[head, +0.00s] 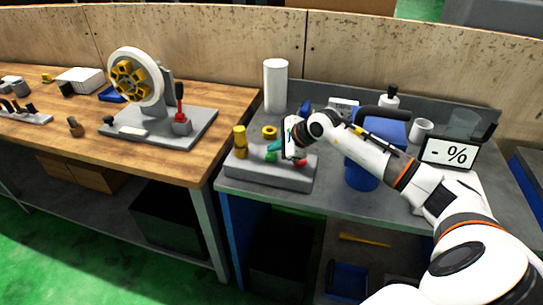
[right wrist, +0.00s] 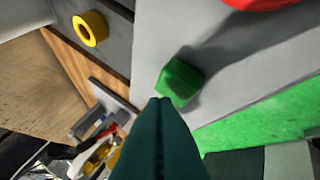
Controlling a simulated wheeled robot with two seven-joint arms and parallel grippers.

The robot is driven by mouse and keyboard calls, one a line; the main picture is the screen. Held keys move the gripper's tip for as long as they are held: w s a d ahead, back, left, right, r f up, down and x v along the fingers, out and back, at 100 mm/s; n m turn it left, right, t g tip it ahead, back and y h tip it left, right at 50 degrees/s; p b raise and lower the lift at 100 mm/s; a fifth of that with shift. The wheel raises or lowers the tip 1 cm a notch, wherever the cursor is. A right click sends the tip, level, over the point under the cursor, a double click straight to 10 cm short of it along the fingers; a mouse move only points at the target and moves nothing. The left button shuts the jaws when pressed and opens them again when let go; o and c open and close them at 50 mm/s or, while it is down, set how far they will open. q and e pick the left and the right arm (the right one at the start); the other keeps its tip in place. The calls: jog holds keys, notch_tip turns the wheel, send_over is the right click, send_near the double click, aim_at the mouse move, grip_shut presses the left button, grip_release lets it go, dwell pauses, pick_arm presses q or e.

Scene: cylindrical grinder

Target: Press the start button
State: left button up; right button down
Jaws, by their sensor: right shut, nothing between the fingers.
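A grey control box (head: 268,179) sits at the front left of the grey bench. A green button (head: 271,156) and a red button (head: 300,162) are on it. My right gripper (head: 272,148) is shut and empty, its teal fingers just above the green button. In the right wrist view the fingertips (right wrist: 160,103) lie at the lower edge of the green button (right wrist: 180,82); I cannot tell whether they touch it. Part of the red button (right wrist: 262,3) shows at the top edge. My left gripper is out of view.
A yellow cylinder (head: 240,143) stands at the left of the box, and a yellow ring (head: 269,131) lies behind it. A white cylinder (head: 275,86) stands further back. A blue container (head: 361,174) and a "- %" display (head: 449,153) are to the right.

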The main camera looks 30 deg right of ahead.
aim_at(275, 156)
jog(key=shift+f+b, duration=0.65)
jog(key=shift+f, duration=0.1)
dwell(0.8)
jog(key=shift+r, duration=0.1)
jog(key=shift+r+p, duration=0.45)
jog(key=shift+r, duration=0.55)
jog(key=shift+r+p, duration=1.25)
jog(key=shift+r, duration=1.25)
